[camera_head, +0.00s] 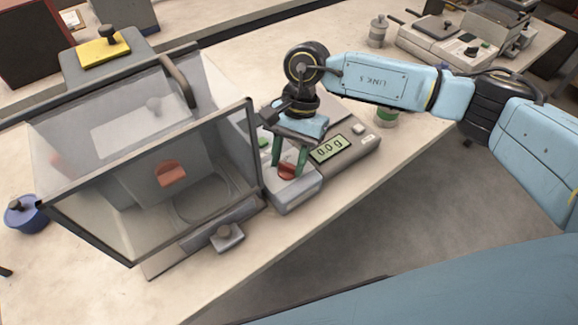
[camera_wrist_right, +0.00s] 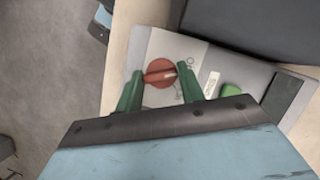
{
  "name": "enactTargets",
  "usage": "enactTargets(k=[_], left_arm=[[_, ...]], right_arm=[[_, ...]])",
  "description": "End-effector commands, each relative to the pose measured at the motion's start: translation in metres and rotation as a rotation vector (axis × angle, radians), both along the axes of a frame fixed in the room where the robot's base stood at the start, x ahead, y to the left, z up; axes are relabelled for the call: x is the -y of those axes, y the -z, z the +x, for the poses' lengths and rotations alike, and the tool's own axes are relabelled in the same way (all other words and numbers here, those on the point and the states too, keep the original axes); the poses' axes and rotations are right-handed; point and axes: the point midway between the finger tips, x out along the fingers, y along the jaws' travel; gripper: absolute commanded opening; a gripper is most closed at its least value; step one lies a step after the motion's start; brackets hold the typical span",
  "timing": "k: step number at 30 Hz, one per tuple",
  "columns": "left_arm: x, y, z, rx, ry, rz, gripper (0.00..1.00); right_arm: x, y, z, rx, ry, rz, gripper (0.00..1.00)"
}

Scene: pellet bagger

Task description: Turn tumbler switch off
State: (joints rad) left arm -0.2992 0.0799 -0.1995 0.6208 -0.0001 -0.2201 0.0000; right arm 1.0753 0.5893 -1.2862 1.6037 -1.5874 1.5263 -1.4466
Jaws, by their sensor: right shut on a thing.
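A red rotary switch knob (camera_head: 288,171) sits on a small grey control box (camera_head: 296,196) beside the clear-walled machine (camera_head: 150,170). The knob also shows in the right wrist view (camera_wrist_right: 159,72), with its raised grip bar lying nearly across the line between the fingers. Small markings on the panel next to the knob are too blurred to read. My left gripper is not in view.
A scale with a display (camera_head: 328,148) reading 0.0 g stands close behind the gripper. A green button (camera_wrist_right: 231,90) lies near the right finger. The table's front edge runs close to the control box.

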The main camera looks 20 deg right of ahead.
Motion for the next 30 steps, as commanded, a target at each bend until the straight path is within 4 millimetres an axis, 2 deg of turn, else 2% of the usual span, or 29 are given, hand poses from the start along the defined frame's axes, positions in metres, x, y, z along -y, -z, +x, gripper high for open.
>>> enactTargets(k=[1, 6, 20, 21, 26, 30], left_arm=[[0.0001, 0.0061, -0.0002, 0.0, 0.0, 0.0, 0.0], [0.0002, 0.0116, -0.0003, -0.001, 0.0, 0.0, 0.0], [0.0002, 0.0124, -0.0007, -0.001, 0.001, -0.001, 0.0], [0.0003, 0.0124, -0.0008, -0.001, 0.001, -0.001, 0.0], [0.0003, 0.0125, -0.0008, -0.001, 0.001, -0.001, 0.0], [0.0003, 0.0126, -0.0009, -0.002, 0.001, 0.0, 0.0]], right_arm=[[-0.0005, 0.0015, 0.0008, 0.003, -0.017, 0.001, 0.15], [-0.0005, 0.0001, 0.0008, 0.002, -0.054, 0.001, 0.15], [-0.0004, -0.0016, 0.0009, 0.002, -0.066, 0.0, 0.15], [-0.0004, -0.0016, 0.0009, 0.002, -0.066, 0.0, 0.41], [-0.0004, -0.0011, 0.0006, 0.002, -0.066, 0.0, 0.6], [-0.0003, -0.0007, 0.0005, 0.001, -0.065, 0.0, 0.6]])
